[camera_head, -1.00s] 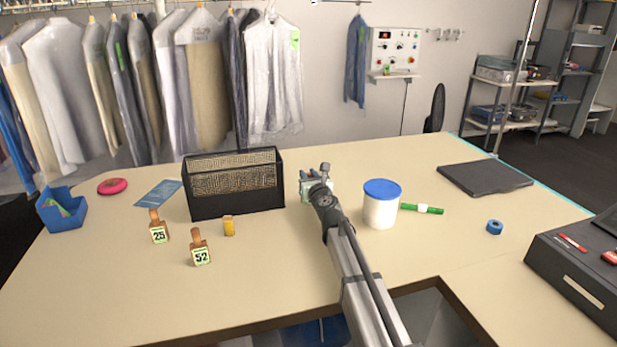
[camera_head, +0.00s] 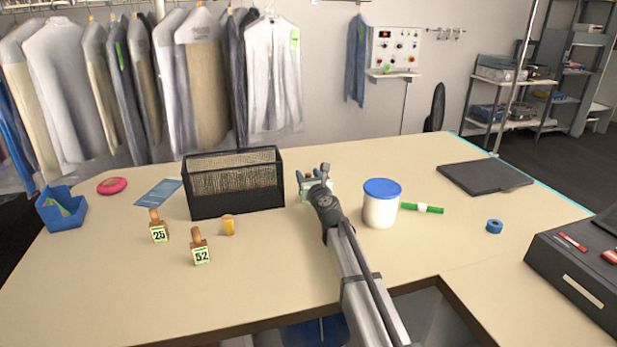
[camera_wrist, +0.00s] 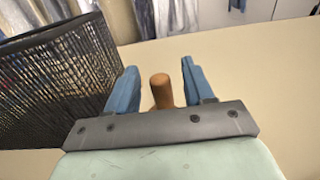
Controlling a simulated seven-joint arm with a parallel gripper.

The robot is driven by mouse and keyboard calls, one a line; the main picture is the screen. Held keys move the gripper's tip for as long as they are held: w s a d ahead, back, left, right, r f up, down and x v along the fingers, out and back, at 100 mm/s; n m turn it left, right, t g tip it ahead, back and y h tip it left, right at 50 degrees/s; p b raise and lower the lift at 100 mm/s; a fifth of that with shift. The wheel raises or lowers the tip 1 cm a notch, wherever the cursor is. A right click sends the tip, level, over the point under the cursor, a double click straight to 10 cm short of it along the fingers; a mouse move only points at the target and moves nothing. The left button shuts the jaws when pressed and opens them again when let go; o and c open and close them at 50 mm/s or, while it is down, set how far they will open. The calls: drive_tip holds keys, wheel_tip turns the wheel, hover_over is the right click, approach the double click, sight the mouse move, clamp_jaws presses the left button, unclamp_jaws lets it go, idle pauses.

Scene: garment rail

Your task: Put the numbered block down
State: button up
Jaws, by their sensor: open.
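My gripper (camera_head: 316,172) is low over the table, just right of the black mesh basket. In the wrist view its two blue fingers (camera_wrist: 158,68) are apart, with a brown wooden peg (camera_wrist: 162,91) standing between them. A gap shows on each side of the peg. It looks like the handle of a numbered block, but any body or number below it is hidden by the gripper. Two other numbered blocks with brown handles stand on the table at left: one that seems to read 25 or 26 (camera_head: 159,233), and one reading 52 (camera_head: 201,255).
The black mesh basket (camera_head: 236,197) stands close left of my gripper, also in the wrist view (camera_wrist: 60,85). A white tub with a blue lid (camera_head: 381,205) is close on the right. A small yellow-orange piece (camera_head: 229,225) lies near the blocks. The front middle table is clear.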

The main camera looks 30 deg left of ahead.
drive_tip(key=shift+r, duration=0.1)
drive_tip(key=v, duration=1.2)
drive_tip(key=shift+c, duration=0.2)
